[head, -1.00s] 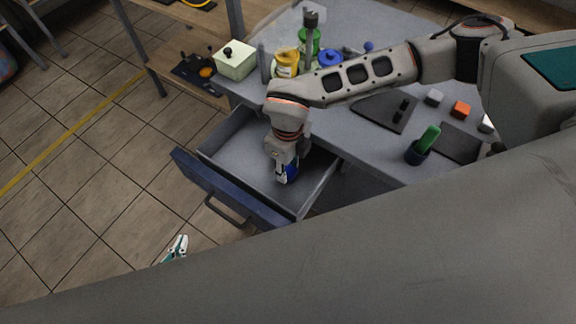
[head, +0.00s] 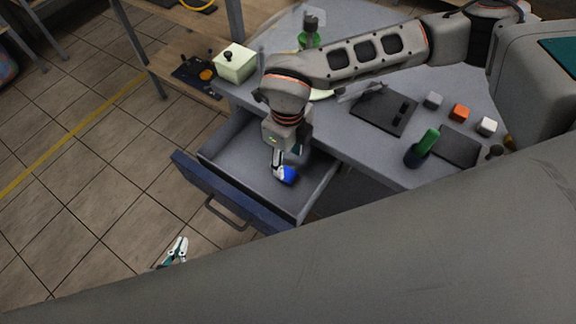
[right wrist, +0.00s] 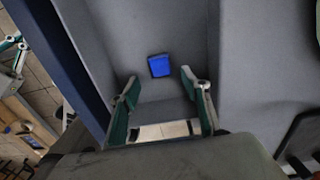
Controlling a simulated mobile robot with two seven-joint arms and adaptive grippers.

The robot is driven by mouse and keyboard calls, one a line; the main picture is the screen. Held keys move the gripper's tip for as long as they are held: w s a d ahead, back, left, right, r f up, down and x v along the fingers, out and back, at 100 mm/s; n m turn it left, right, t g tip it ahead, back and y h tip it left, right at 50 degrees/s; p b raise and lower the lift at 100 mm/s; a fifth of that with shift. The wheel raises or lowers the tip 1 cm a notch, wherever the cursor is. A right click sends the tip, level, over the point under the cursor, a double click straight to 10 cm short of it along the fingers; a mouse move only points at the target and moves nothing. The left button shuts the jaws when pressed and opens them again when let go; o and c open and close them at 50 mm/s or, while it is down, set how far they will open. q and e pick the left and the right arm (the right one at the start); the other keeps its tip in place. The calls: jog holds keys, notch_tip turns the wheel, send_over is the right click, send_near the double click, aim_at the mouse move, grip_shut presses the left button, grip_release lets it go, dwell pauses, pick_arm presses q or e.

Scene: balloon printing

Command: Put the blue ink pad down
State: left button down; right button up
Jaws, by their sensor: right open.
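The blue ink pad (head: 289,175) lies on the floor of the open drawer (head: 236,154). In the right wrist view the pad (right wrist: 160,66) is a small blue block just beyond the fingertips, with grey drawer floor around it. My right gripper (head: 285,163) points down into the drawer over the pad. In the right wrist view its fingers (right wrist: 160,80) are spread, with nothing between them. In the head view a finger hides part of the pad. My left gripper (head: 179,250) is away from the drawer at the lower left, its fingers apart and empty.
The blue drawer front (head: 229,189) and side walls surround my right gripper. The desk above holds a pale lidded box (head: 235,63), dark mats, small cubes (head: 459,113) and a green-handled item in a dark cup (head: 417,155). My right arm hides part of the desktop.

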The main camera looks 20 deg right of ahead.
aim_at(288, 174)
notch_tip(288, 174, up, 6)
jog(key=shift+s, duration=0.1)
dwell(0.7)
